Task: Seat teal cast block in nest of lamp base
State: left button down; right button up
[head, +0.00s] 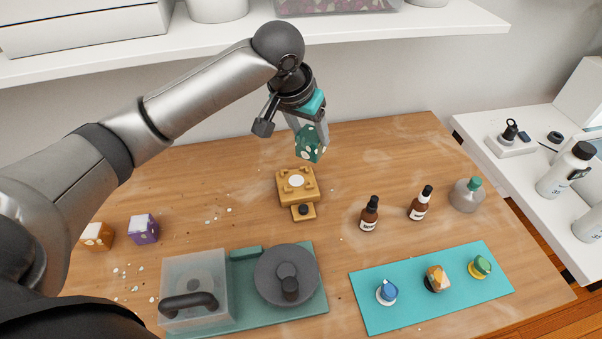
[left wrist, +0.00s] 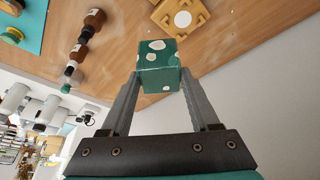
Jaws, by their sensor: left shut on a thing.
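The teal cast block (head: 309,147) with pale spots is held between the fingers of my left gripper (head: 312,138), above the table and just behind the lamp base. The block also shows in the left wrist view (left wrist: 158,66), between the two fingertips (left wrist: 158,82). The lamp base (head: 298,193) is yellow wood with raised corners around a nest that has a white disc (head: 297,181) in it. A small front tab carries a dark knob. In the left wrist view the lamp base (left wrist: 184,33) lies beyond the block, apart from it. My right gripper is not in view.
Orange (head: 97,236) and purple (head: 144,229) blocks stand at the left. A clear box (head: 195,275) and grey round pot (head: 287,275) stand on a green mat at the front. Brown bottles (head: 369,214) and a teal mat (head: 432,306) with small pieces are at the right. A shelf (head: 380,31) overhangs the back.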

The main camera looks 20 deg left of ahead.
pick_arm(q)
jog(key=shift+m, duration=0.3)
jog(key=w+a+f, duration=0.1)
jog(key=f, duration=0.3)
jog(key=a+f+b, duration=0.1)
jog(key=a+f, duration=0.1)
jog(key=f, duration=0.3)
jog(key=w+a+f, duration=0.1)
jog(key=f, duration=0.3)
jog(key=shift+w+a+f+b, duration=0.15)
jog(key=shift+w+a+b, duration=0.2)
jog(key=shift+a, duration=0.05)
jog(key=shift+f, duration=0.4)
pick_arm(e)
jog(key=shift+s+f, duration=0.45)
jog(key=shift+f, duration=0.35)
pick_arm(q)
jog(key=shift+f, duration=0.15)
jog(key=shift+c, duration=0.6)
grip_release()
